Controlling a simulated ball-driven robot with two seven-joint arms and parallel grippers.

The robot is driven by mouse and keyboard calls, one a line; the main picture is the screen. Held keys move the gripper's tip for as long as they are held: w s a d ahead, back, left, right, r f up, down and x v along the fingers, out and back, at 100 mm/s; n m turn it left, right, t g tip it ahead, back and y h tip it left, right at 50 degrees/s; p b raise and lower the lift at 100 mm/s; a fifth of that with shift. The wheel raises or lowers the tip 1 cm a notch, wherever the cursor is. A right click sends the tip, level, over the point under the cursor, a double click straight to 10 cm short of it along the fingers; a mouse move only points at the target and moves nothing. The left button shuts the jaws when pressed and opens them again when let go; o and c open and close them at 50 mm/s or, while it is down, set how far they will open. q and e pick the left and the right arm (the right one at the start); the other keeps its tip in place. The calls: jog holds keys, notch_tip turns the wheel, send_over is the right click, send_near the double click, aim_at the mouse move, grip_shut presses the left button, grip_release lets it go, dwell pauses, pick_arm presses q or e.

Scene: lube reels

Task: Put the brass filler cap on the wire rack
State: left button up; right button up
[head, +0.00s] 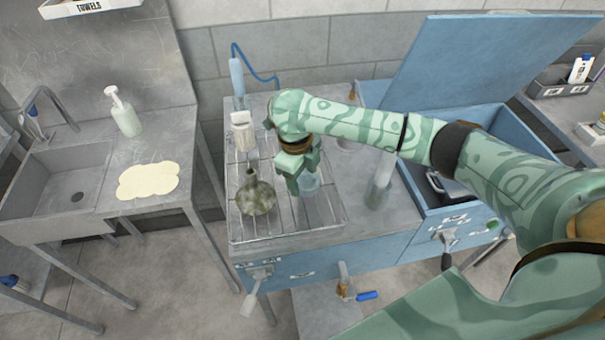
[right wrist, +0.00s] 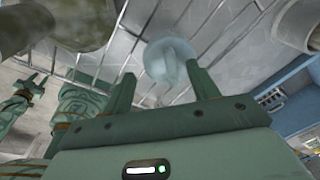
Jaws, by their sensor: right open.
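I cannot make out a brass filler cap for certain in either view. The wire rack (head: 285,232) lies on the left part of the blue cabinet's top. My right gripper (head: 300,186) is over the right part of the rack, pointing down. It is open, and in the right wrist view its two fingers (right wrist: 165,88) stand apart. A pale, see-through rounded object (right wrist: 172,60) shows just beyond and between the fingertips; it also shows beside the gripper in the head view (head: 310,181). I cannot tell if they touch. A green gripper-like part (right wrist: 28,92), perhaps my left gripper, shows small at the left.
A murky round flask (head: 257,196) and a white-topped container (head: 243,130) stand on the rack's left side. The blue chest's lid (head: 475,75) is raised. A soap bottle (head: 123,113) stands by the sink (head: 60,180).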

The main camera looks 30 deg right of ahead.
notch_tip(320, 180, up, 12)
jog(key=a+p, duration=0.1)
jog(key=p, duration=0.3)
jog(key=shift+w+a, duration=0.15)
jog(key=shift+w, duration=0.05)
